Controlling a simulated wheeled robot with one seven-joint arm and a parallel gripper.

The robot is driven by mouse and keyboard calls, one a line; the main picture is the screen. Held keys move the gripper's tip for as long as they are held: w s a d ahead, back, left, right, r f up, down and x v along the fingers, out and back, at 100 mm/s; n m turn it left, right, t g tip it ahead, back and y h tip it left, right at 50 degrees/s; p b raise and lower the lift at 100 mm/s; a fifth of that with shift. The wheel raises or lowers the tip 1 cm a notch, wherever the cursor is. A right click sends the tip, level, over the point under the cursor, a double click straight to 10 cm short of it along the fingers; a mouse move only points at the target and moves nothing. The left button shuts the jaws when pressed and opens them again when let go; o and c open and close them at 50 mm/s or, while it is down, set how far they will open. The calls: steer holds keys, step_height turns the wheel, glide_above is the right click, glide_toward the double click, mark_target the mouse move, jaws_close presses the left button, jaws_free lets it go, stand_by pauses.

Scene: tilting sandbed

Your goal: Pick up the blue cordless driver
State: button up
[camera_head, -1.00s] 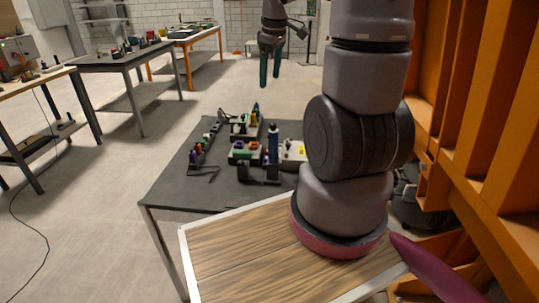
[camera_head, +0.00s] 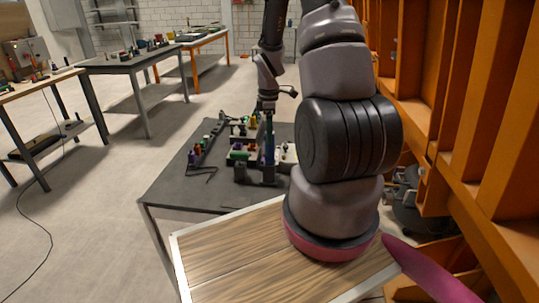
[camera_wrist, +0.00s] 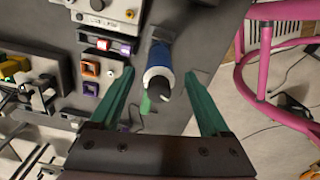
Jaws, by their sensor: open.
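The blue cordless driver (camera_head: 270,153) stands upright near the front of the dark table, partly covered by my gripper in the head view. In the wrist view the blue driver (camera_wrist: 158,76) shows end-on, with a pale ring and a dark end, between the two green fingers. My gripper (camera_head: 268,122) is above and around the driver's upper part in the head view. In the wrist view my gripper (camera_wrist: 160,70) is open, with a gap on both sides of the driver; I see no contact.
Coloured parts in holders (camera_head: 238,154) crowd the dark table (camera_head: 180,188) left of the driver. A pale box with knobs (camera_wrist: 105,12) lies close by in the wrist view. A pink tubular frame (camera_wrist: 243,85) stands at right. Orange beams (camera_head: 480,110) rise on the right.

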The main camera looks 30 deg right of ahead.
mark_target(270, 157)
step_height(270, 157, down, 5)
steer(key=shift+d+r, duration=0.1)
steer(key=shift+d, duration=0.05)
jaws_close()
